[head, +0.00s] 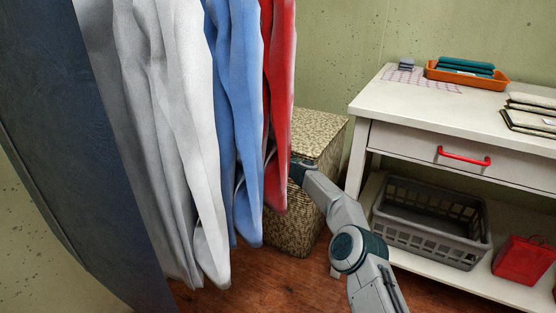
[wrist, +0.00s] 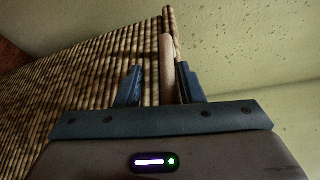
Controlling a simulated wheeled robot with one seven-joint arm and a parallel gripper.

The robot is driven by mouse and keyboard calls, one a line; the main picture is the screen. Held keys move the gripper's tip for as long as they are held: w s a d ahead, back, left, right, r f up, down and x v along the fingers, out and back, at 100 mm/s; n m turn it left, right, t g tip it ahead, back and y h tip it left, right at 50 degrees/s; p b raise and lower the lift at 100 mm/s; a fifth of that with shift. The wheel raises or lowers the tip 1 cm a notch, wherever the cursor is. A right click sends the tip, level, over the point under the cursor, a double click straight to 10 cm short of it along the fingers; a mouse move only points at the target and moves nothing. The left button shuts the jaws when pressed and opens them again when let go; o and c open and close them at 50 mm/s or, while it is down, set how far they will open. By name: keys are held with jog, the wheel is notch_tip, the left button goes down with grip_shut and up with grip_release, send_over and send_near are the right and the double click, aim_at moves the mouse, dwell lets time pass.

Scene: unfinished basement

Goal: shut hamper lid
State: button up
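The woven hamper (head: 298,228) stands on the floor behind the hanging clothes, its left part hidden by them. Its lid (head: 315,128) looks down over the top in the head view; I cannot tell whether it is fully closed. My gripper (head: 294,170) is at the hamper's front near the lid's edge, partly hidden by the red garment. In the wrist view, my gripper (wrist: 157,75) has its fingers apart. A smooth tan strip (wrist: 167,60) shows between them, closer to the right finger, with woven hamper wall (wrist: 85,75) to the left. Contact is unclear.
White, blue and red garments (head: 277,90) hang close to the left of my arm. A white table (head: 420,110) with a red-handled drawer stands right. Its lower shelf holds a grey basket (head: 430,225) and a red box (head: 523,262). Some floor shows in front of the hamper.

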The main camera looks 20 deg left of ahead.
jog(key=shift+s+d, duration=0.2)
jog(key=shift+d, duration=0.4)
jog(key=b+v, duration=0.2)
jog(key=v, duration=1)
jog(key=shift+s+b, duration=0.25)
jog(key=shift+b, duration=0.05)
jog(key=shift+d+r, duration=0.1)
